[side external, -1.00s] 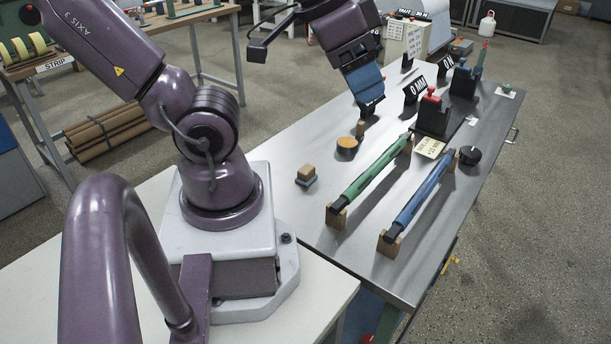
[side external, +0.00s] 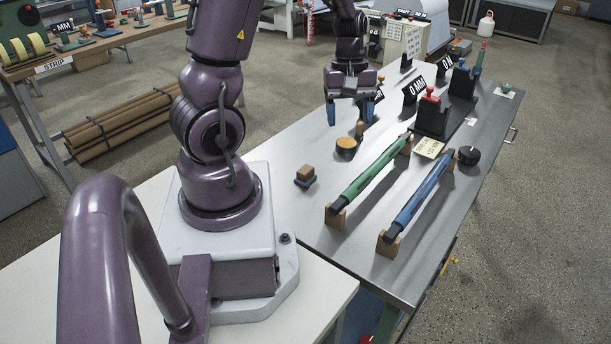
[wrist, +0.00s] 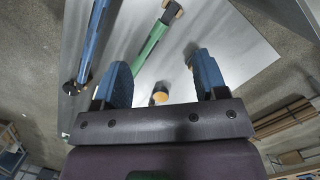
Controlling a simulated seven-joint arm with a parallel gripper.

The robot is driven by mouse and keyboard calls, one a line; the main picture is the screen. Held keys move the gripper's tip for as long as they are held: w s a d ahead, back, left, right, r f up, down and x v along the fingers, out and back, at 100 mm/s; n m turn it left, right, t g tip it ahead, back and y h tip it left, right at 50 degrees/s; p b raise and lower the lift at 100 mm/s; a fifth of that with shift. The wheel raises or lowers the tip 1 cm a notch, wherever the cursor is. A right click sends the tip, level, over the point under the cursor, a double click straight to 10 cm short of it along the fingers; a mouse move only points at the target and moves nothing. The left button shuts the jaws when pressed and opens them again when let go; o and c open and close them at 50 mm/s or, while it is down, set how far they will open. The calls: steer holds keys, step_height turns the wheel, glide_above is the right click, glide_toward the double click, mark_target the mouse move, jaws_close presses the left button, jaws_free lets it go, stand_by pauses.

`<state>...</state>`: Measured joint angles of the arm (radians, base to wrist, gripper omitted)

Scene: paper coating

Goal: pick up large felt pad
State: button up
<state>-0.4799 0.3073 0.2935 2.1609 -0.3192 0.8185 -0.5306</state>
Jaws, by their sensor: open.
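My gripper (side external: 350,116) is open and empty, its two blue fingers pointing down above the steel table. In the wrist view the gripper (wrist: 168,78) has its fingers spread wide. A round piece with an orange-tan top and dark side (side external: 346,146) stands on the table below and near the gripper; it also shows between the fingers in the wrist view (wrist: 160,94). A small tan block on a grey-blue base (side external: 305,175) sits nearer my base. I cannot tell which of these two is the large felt pad.
A green bar (side external: 373,170) and a blue bar (side external: 420,192) rest on wooden supports to the right. The table's near left part is clear.

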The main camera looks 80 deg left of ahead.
steer(key=s+a+f+n, duration=0.3)
steer(key=a+f+n, duration=0.4)
steer(key=n, duration=0.1)
steer(key=n+y, duration=0.2)
steer(key=n, duration=1.8)
glide_above(306, 169)
step_height(306, 169, down, 9)
step_height(306, 169, down, 12)
steer(key=shift+f, duration=0.25)
steer(key=c, duration=1)
